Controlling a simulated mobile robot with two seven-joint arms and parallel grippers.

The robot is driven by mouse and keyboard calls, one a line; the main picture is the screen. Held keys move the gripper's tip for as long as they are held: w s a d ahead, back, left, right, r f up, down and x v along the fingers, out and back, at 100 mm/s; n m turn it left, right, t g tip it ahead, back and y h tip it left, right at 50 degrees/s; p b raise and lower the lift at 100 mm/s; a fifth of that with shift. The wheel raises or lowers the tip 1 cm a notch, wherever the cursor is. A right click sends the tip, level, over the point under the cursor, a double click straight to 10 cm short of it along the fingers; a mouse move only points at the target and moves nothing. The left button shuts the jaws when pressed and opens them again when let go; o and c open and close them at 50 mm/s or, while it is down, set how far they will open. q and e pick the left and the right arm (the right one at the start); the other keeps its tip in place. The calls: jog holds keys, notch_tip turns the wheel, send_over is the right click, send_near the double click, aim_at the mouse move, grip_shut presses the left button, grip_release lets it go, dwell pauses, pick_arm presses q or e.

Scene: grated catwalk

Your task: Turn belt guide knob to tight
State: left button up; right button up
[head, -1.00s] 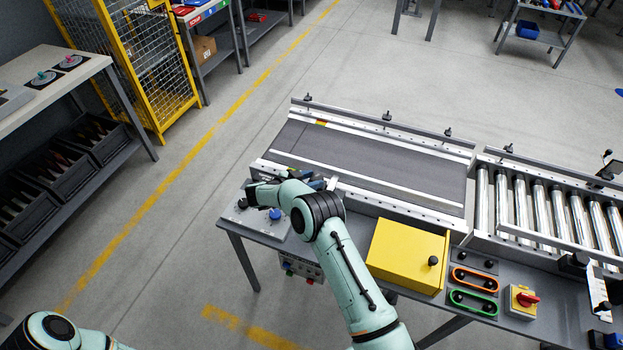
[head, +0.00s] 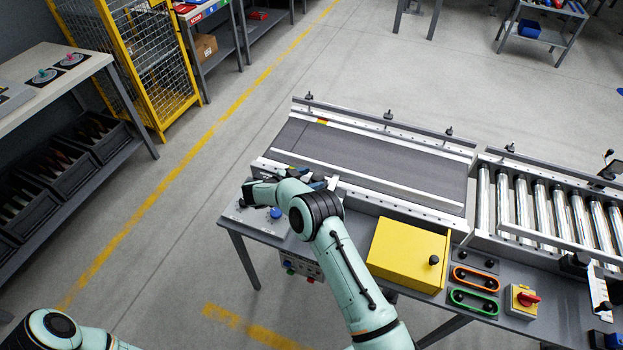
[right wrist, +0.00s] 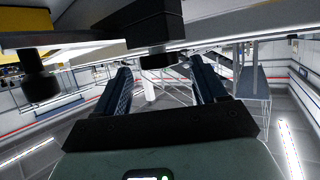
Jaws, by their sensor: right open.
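My right gripper (head: 318,184) is at the near left end of the belt conveyor (head: 380,163), and my own arm partly hides it. In the right wrist view its two dark blue fingers (right wrist: 166,88) are apart. A black knob (right wrist: 158,61) on a dark block shows just above the gap between them, with no finger seen closed on it. A second black knob (right wrist: 40,88) is farther left in that view. I cannot read any tight mark. Black knobs (head: 387,116) also top the posts along the conveyor's far rail. My left gripper is out of view.
A yellow box (head: 405,252) stands right of my right arm. A blue button (head: 275,213) is on the panel at the table's left. A roller conveyor (head: 545,205) and a red switch (head: 527,299) are to the right.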

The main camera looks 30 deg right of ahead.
jog(key=v, duration=1.2)
jog(key=shift+a, duration=0.15)
